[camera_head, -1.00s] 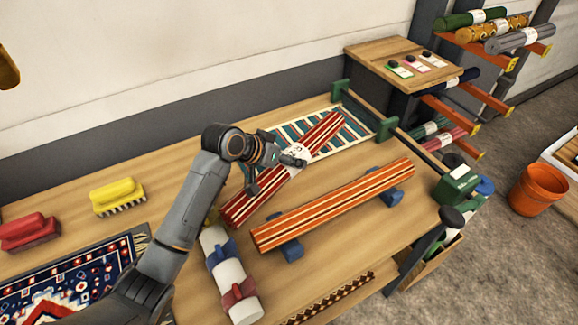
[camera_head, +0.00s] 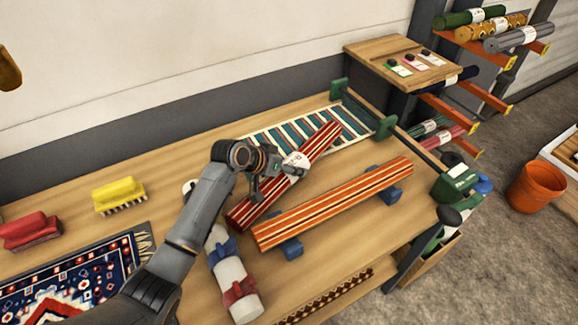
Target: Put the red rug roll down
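The red rug roll (camera_head: 317,147) has pale stripes and a white band around its middle. It lies slantwise across the view, its upper end over the teal striped mat (camera_head: 352,125) and its lower end over the bare wood of the table. My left gripper (camera_head: 272,182) is at the middle of the roll beside the white band and appears shut on it, its fingertips partly hidden. I cannot tell whether the roll touches the table or hangs just above it. My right gripper is not in view.
An orange striped roll (camera_head: 335,202) rests on blue supports just right of the red roll. A white roll with blue and red straps (camera_head: 231,272) lies in front. Yellow (camera_head: 118,192) and red (camera_head: 30,231) brushes and a patterned rug (camera_head: 75,280) are left. Green brackets (camera_head: 386,127) edge the mat.

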